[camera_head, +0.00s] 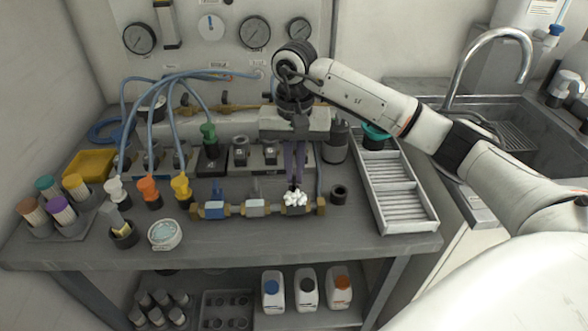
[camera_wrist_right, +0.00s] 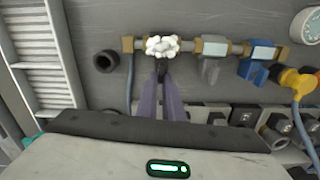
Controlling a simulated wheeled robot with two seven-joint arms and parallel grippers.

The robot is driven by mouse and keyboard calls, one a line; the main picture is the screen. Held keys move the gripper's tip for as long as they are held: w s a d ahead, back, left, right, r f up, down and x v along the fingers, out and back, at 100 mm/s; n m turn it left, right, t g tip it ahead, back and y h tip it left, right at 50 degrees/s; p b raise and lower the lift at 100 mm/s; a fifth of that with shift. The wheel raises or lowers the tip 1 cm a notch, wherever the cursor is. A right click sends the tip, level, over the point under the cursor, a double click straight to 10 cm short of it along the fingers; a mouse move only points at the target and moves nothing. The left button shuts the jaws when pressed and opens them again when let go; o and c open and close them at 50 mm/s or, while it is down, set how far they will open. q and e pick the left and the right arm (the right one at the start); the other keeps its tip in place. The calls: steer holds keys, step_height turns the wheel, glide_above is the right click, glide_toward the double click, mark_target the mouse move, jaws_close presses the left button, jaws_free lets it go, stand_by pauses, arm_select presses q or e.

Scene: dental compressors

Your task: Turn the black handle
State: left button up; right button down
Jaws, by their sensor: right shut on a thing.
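A brass pipe with several valves (camera_head: 275,209) lies near the front of the bench; it also shows in the wrist view (camera_wrist_right: 215,46). A white lobed knob (camera_head: 295,199) sits at its right end and shows large in the wrist view (camera_wrist_right: 162,46). A small black handle (camera_wrist_right: 162,70) sticks out behind the white knob. My right gripper (camera_head: 296,182) reaches down from above, and its purple fingers (camera_wrist_right: 163,82) close together on the black handle. The fingertips partly hide the handle. My left gripper is not in view.
A blue valve (camera_head: 214,209) and a grey valve (camera_head: 255,207) sit left on the pipe. A black ring (camera_head: 339,194) and a slatted tray (camera_head: 408,215) lie to the right. Blue hoses and colored connectors crowd the left.

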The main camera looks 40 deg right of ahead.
steer(key=m, duration=0.5)
steer(key=shift+s+d, duration=0.15)
steer(key=shift+d, duration=0.05)
steer(key=m, duration=0.5)
steer(key=shift+s+m, duration=0.25)
steer(key=shift+m, duration=0.05)
steer(key=m, duration=0.5)
steer(key=shift+s+m+p, duration=0.2)
steer(key=shift+m+p, duration=0.1)
steer(key=shift+m, duration=0.4)
steer(key=c, duration=1.9)
jaws_free()
step_height(320, 180, up, 10)
steer(key=shift+r, duration=0.2)
steer(key=shift+s+f, duration=0.1)
steer(key=shift+s, duration=0.05)
